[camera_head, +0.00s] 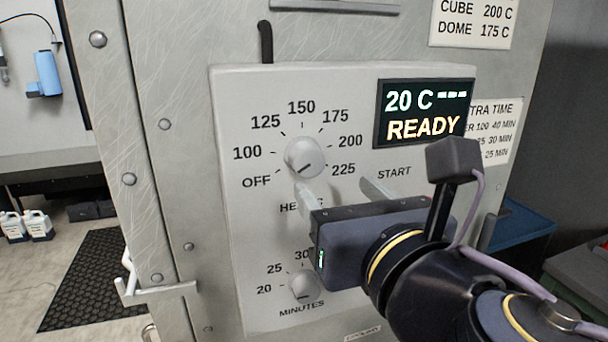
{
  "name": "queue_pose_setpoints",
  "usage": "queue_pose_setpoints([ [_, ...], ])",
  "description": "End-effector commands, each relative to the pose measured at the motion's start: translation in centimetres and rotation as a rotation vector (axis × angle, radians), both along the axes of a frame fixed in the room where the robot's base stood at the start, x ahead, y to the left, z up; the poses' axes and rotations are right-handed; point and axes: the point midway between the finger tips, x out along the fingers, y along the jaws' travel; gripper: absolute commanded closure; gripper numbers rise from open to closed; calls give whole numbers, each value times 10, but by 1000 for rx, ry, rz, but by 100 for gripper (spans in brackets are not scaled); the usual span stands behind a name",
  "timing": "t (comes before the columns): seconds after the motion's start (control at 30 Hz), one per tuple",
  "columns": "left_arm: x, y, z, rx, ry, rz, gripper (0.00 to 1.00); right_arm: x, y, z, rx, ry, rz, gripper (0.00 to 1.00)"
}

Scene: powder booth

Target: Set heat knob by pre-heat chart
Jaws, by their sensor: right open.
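The round heat knob (305,157) is on the pale control panel (236,110), ringed by marks from OFF through 100 to 225. The dark line on it slants down-left, toward OFF. My right gripper (340,190) is open in front of the panel, just below and right of the knob, with nothing between its fingers. Its body hides part of the HEAT label. The chart (472,21) at top right reads CUBE 200 C and DOME 175 C; its top is cut off. The display (424,113) shows 20 C, dashes and READY. My left gripper is out of view.
The minutes knob (304,287) is low on the panel, partly behind my right gripper. An extra time chart (497,130) is partly hidden by the panel and my arm. A hook bracket (155,290) stands out at lower left. The panel's left side is clear.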

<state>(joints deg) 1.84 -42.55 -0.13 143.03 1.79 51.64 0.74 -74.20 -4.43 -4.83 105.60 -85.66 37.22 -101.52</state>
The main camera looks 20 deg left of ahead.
Motion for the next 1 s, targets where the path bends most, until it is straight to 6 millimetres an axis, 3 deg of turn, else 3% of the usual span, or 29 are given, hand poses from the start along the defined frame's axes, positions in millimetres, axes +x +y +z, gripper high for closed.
queue_pose_setpoints([
  [0.13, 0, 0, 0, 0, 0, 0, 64, 3, 12, 5, -31, -42, 14, 39],
  [0.6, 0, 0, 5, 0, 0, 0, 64, 57, 47, 4, -27, -36, 12, 39],
  [0.93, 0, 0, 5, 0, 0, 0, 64, 60, 49, 4, -26, -37, 12, 39],
  [1.0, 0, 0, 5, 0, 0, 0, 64, 60, 49, 4, -26, -37, 12, 48],
])
